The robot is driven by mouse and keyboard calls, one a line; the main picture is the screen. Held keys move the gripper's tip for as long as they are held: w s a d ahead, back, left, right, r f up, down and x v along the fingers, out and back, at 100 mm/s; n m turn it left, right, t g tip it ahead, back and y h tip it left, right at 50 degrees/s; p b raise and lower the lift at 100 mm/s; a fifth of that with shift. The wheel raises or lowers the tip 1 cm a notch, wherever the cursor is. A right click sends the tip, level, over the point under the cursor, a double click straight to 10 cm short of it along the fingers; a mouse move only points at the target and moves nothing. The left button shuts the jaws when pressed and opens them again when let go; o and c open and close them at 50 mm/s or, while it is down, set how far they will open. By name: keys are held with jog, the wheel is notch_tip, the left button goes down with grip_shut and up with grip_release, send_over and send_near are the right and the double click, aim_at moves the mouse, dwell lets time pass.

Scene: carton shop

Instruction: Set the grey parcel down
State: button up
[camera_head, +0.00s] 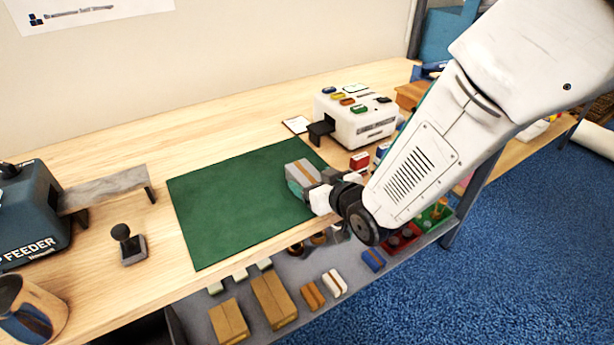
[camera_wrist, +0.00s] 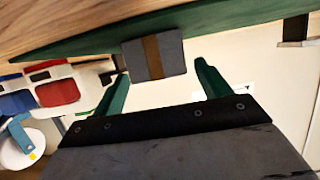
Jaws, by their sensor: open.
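The grey parcel (camera_head: 301,170) with a brown tape band sits at the right part of the green mat (camera_head: 235,205). In the wrist view the parcel (camera_wrist: 170,53) appears against the green mat edge (camera_wrist: 90,42), just beyond the gap between my fingertips. My gripper (camera_head: 307,186) is beside the parcel, on its near right side. In the wrist view my gripper (camera_wrist: 161,70) has its two green fingers spread apart, with a gap between them. The head view partly hides the fingers, and whether they touch the parcel is unclear.
A white machine with coloured buttons (camera_head: 358,122) stands behind the mat on the right. A dark feeder (camera_head: 32,215) and a joystick (camera_head: 128,245) are on the left. Brown cartons (camera_head: 272,300) lie on the lower shelf. The mat's left and middle are clear.

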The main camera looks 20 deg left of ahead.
jog(key=v, duration=0.8)
jog(key=w+d+r+m+g+h, duration=0.1)
jog(key=d+r+m+h, duration=0.25)
jog(key=d, duration=0.75)
jog(key=w+d+r+m+h, duration=0.15)
jog(key=d+r+h, duration=0.3)
jog(key=d, duration=0.65)
jog(key=s+d+r+m+g+h, duration=0.1)
jog(key=s+d+r+m+g, duration=0.1)
jog(key=s+d, duration=0.5)
jog(key=s+d+r+m+g+h, duration=0.1)
jog(key=s+d+r+m+g, duration=0.2)
jog(key=s+d, duration=0.4)
jog(key=s+r+g, duration=0.1)
jog(key=s, duration=0.6)
jog(key=shift+s+d+g+h, duration=0.15)
jog(key=shift+s+g+h, duration=0.15)
jog(key=shift+g+h, duration=0.1)
